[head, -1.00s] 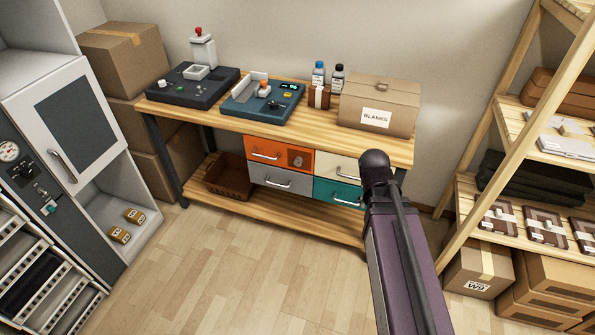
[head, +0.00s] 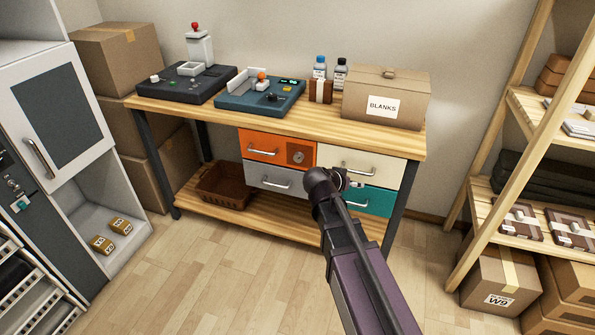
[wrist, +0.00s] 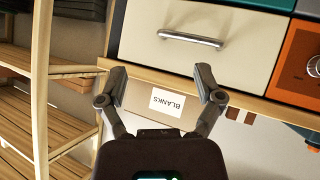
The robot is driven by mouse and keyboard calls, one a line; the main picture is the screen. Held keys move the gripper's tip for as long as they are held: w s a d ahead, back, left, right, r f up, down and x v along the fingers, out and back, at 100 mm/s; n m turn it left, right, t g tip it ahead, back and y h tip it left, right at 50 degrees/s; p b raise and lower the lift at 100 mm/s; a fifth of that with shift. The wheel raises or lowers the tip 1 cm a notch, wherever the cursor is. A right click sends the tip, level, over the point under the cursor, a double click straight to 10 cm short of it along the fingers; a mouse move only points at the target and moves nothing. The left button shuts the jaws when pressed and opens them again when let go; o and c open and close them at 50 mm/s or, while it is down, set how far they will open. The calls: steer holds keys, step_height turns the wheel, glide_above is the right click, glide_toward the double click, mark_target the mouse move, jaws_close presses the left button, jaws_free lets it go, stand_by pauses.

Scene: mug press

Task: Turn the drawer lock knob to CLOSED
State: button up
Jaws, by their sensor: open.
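The lock knob (head: 298,157) is a small round grey knob on a brown plate at the right end of the orange drawer (head: 249,143). In the wrist view the knob (wrist: 314,66) is cut by the right edge, and its setting is too small to read. My gripper (wrist: 161,84) is open and empty, its two fingers spread before the cream drawer and the bench edge. In the head view my gripper (head: 355,183) is mostly hidden behind my arm, in front of the right-hand drawers, to the right of and lower than the knob.
The cream drawer (head: 360,161), grey drawer (head: 268,178) and teal drawer (head: 380,201) have protruding bar handles. Above them the wooden bench top (head: 220,117) bears two machines, bottles and a BLANKS box (head: 385,98). A wooden shelf (head: 500,230) stands right. The floor ahead is clear.

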steer(key=w+a+f+t+b, duration=0.2)
steer(key=a+b, duration=0.3)
steer(key=w+a+f+t+b, duration=0.3)
steer(key=a+b, duration=0.1)
steer(key=a, duration=0.1)
steer(key=n+t+y+b, duration=0.1)
steer(key=t+y+b, duration=0.25)
steer(key=b, duration=0.35)
glide_toward(297, 159)
steer(key=v, duration=0.4)
steer(key=shift+w+a+f+h, duration=0.1)
steer(key=shift+w+f+h, duration=0.05)
steer(key=shift+f+h, duration=0.2)
steer(key=shift+w, duration=0.1)
steer(key=x, duration=1.3)
steer(key=shift+w+r, duration=0.25)
steer(key=shift+w, duration=0.1)
steer(key=c, duration=1.2)
